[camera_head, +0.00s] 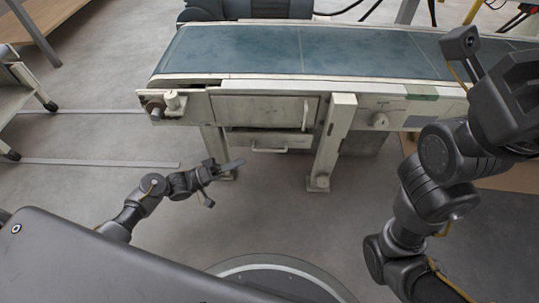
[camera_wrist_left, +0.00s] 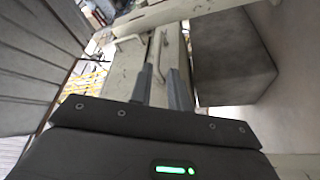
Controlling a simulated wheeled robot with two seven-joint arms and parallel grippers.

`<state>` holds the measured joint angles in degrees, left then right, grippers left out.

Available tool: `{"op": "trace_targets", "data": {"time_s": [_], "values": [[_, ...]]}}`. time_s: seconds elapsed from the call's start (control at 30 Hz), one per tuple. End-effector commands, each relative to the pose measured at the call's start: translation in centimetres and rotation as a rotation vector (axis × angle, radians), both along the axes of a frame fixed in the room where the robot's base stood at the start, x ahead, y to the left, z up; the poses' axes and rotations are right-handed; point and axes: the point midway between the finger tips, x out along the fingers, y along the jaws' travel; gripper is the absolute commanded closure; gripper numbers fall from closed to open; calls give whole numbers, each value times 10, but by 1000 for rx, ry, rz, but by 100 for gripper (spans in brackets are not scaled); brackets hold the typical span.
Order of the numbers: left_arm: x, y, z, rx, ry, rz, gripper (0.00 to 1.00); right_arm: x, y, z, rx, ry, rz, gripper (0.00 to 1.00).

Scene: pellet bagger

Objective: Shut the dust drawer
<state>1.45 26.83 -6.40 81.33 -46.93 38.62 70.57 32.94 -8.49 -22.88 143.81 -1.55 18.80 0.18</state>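The dust drawer (camera_head: 255,137) appears as a low pale front with a bar handle (camera_head: 269,149), under the conveyor's larger panel. From this angle I cannot tell surely how far it stands out. My left gripper (camera_head: 222,183) is in front of and below the drawer, a little to its left, with its fingers apart and nothing between them. In the left wrist view the two grey fingers (camera_wrist_left: 162,90) point toward pale machine parts with handles, apart from them as far as I can see. My right arm is at the right; its fingers do not show.
The conveyor (camera_head: 270,50) with a blue-green belt runs across the back. Its panel (camera_head: 262,108) has an upright handle, and a pale leg (camera_head: 328,150) stands right of the drawer. A dark grey block shows in the left wrist view (camera_wrist_left: 230,60). The floor in front is clear.

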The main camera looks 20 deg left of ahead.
Motion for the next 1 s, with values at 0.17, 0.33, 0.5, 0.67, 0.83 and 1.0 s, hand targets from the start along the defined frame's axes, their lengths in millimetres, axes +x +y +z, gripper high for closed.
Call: {"op": "trace_targets", "data": {"time_s": [0.17, 0.33, 0.5, 0.67, 0.83, 1.0], "values": [[5, -9, 2, -1, -5, -1, 82, -1, 0, 0, 4, -2, 2, 64], [21, -32, 6, -3, -9, 0, 82, -5, -1, -2, 18, -15, 11, 64], [39, -58, 13, -2, -10, 1, 82, -4, -2, -16, 23, -11, 11, 64], [51, -76, 19, -2, -8, 1, 82, -4, -3, -25, 27, -11, 12, 64], [58, -86, 23, 1, -8, 2, 82, -3, -4, -30, 30, -6, 11, 64], [60, -89, 25, 1, -7, 2, 82, -3, -4, -30, 29, -5, 10, 64]]}}
